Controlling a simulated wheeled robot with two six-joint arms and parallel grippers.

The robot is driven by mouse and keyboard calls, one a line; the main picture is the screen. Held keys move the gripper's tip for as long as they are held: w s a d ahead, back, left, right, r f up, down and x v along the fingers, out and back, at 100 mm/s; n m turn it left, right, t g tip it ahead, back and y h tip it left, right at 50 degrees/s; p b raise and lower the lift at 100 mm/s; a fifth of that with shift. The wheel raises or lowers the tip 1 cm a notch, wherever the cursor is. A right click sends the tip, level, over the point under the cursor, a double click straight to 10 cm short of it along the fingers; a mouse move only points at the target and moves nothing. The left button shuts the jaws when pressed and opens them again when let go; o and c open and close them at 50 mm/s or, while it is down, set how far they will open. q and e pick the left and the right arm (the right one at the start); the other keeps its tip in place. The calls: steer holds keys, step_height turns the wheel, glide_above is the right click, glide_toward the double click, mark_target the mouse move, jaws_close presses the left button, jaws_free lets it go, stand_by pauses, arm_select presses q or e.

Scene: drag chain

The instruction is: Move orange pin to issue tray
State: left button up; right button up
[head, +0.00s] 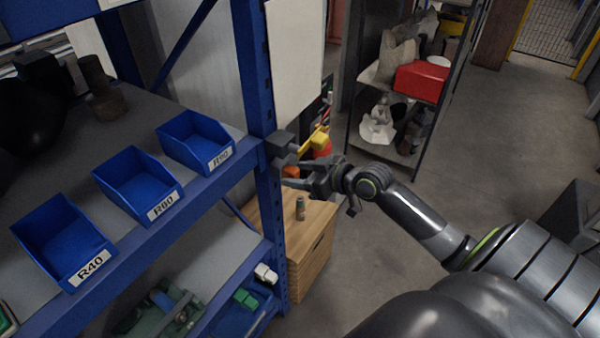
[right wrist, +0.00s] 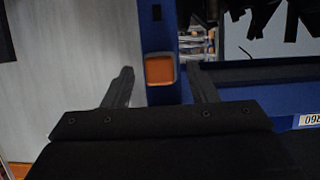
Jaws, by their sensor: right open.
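A small orange piece (head: 290,172), which looks like the orange pin, shows beside the blue rack post. In the right wrist view its squarish orange end (right wrist: 159,70) shows against the blue post, in the space between my fingers. My right gripper (head: 290,174) is open with its fingers pointing left at the post; it also shows in the right wrist view (right wrist: 163,85). I cannot tell whether a finger touches the orange piece. I cannot tell which container is the issue tray. My left gripper is not in view.
Labelled blue bins, including R40 (head: 62,240), stand on the left rack shelf. The blue post (head: 268,215) is close to my right fingers. A wooden cabinet (head: 312,250) with a small cylinder (head: 300,208) stands below. Open floor (head: 480,140) lies to the right.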

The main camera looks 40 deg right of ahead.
steer(key=shift+c, duration=0.4)
jaws_close()
steer(key=shift+s, duration=0.1)
steer(key=shift+s+d, duration=0.1)
steer(key=shift+s+d, duration=0.25)
steer(key=shift+s, duration=0.4)
steer(key=shift+s, duration=0.1)
steer(key=shift+s+d+p, duration=0.15)
steer(key=shift+s+d, duration=0.1)
steer(key=shift+s, duration=0.25)
steer(key=shift+s+d+p, duration=0.15)
steer(key=shift+s+d, duration=0.05)
steer(key=shift+s, duration=0.3)
steer(key=shift+s, duration=0.1)
steer(key=shift+s+d, duration=0.3)
steer(key=shift+s, duration=0.45)
steer(key=shift+s+d, duration=0.35)
steer(key=shift+s, duration=0.4)
steer(key=shift+s+d, duration=0.3)
steer(key=shift+s, duration=0.45)
